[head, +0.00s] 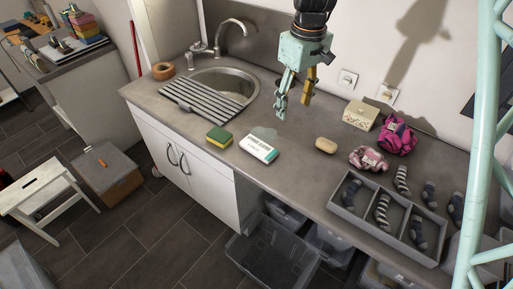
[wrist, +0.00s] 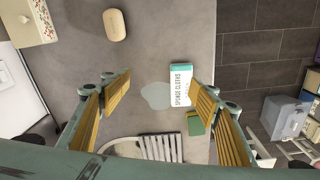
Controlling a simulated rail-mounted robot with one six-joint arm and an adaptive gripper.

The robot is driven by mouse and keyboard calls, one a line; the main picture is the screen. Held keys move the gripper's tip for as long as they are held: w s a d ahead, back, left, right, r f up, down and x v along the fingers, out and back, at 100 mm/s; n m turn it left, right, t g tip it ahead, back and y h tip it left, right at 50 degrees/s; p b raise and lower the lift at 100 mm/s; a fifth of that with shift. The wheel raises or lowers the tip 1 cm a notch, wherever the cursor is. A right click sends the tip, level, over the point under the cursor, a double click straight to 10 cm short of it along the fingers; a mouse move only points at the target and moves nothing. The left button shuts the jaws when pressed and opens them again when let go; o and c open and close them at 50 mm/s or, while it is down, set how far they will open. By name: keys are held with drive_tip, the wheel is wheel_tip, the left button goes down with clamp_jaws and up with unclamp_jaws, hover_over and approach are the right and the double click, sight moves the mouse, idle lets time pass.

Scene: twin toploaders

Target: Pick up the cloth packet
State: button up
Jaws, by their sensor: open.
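The cloth packet (head: 259,149) is a white and teal pack lying flat on the grey counter, near its front edge. In the wrist view the packet (wrist: 181,84) reads "sponge cloths" and lies close to the right finger's tip. A pale grey-blue flat patch (head: 265,133) lies beside it on the wall side. My gripper (head: 294,103) is above the counter, behind and a little right of the packet, pointing down. Its fingers are spread wide and empty; in the wrist view the gripper (wrist: 160,85) has the pale patch between its fingers.
A yellow-green sponge (head: 219,137) lies left of the packet, and a tan soap bar (head: 326,145) lies right. The sink (head: 225,79) with a striped drying rack (head: 199,104) is at left. A divided sock tray (head: 345,209), a pink bag (head: 397,136) and a box (head: 360,115) are at right.

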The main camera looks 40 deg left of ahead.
drive_tip(key=n+p, duration=0.1)
drive_tip(key=n, duration=0.1)
hover_over(258, 146)
wheel_tip(258, 146, down, 7)
drive_tip(key=shift+w+d+r+h, duration=0.1)
drive_tip(key=shift+w+d+h, duration=0.05)
drive_tip(key=shift+h, duration=0.25)
drive_tip(key=shift+f, duration=4.3)
drive_tip(key=shift+f, duration=0.15)
drive_tip(key=shift+f, duration=2.45)
drive_tip(key=c, duration=1)
